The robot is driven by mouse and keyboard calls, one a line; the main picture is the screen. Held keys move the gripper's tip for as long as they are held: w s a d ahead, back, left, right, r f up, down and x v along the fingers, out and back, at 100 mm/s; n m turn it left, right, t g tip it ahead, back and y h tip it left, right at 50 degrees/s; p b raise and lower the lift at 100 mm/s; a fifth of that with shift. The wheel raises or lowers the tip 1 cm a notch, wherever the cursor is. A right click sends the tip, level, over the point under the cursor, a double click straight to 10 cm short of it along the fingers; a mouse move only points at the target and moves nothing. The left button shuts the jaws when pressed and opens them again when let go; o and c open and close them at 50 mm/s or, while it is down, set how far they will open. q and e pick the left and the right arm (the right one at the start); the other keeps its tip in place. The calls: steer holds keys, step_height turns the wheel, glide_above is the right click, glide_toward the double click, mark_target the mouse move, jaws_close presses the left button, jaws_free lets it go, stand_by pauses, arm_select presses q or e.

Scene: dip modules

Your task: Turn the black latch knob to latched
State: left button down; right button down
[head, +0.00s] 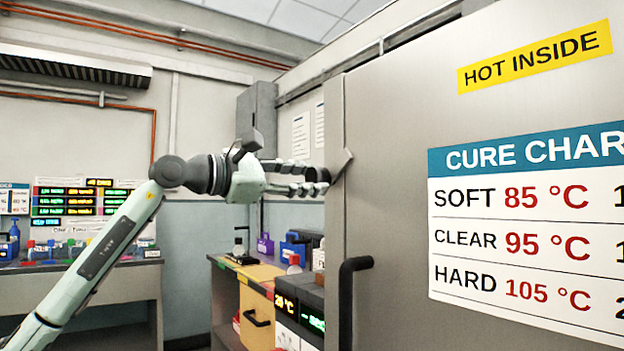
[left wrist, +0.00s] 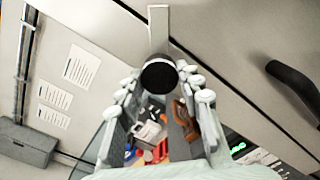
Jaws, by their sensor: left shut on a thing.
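The black latch knob (left wrist: 158,75) is a round black end in the left wrist view, between my left gripper's (left wrist: 160,84) fingertips. A flat metal latch bar (left wrist: 158,28) runs from the knob towards the top of that view. In the head view the latch bar (head: 341,164) stands at the left edge of the large grey oven door (head: 390,140). My left gripper (head: 318,181) reaches it from the left and is shut on the knob; its fingers partly hide the knob there. My right gripper is not in view.
A black door handle (head: 346,300) sticks out below the latch; it also shows in the left wrist view (left wrist: 293,88). A cluttered bench (head: 262,272) with bottles and digital displays stands behind, below my gripper. Another bench (head: 80,268) is at the far left.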

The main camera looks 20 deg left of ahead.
arm_select(q)
steer(key=m, duration=0.2)
steer(key=shift+m, duration=2.6)
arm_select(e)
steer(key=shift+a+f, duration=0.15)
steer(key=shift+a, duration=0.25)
arm_select(q)
steer(key=c, duration=1)
jaws_free()
steer(key=v, duration=1.2)
